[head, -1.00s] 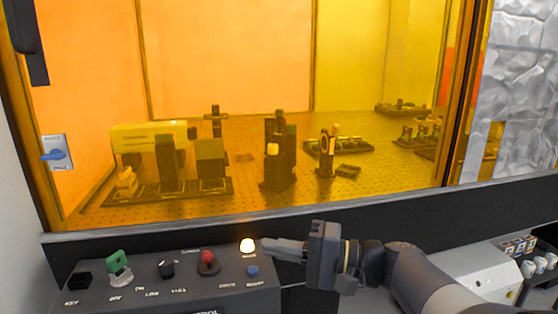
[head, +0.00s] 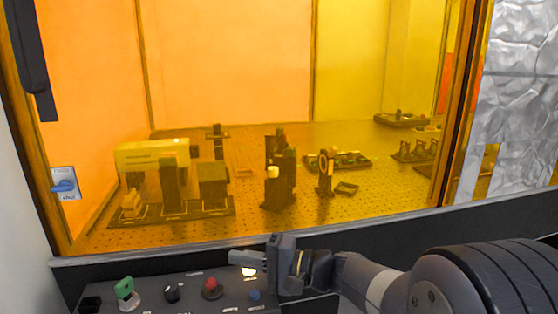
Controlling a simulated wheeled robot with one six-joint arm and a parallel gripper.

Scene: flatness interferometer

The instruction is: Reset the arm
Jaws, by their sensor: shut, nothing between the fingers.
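My gripper (head: 235,265) is shut and empty, its fingers pointing left just above the control panel (head: 190,296). The fingers partly cover the lit white-orange button (head: 249,271) in this view; I cannot tell whether they touch it. My arm reaches in from the lower right.
The panel also carries a green key switch (head: 125,288), a black knob (head: 171,292), a red knob (head: 212,288) and a blue button (head: 254,295). Behind it stands an orange window (head: 230,70) with optics on a perforated table. A blue-handled latch (head: 65,186) is at left.

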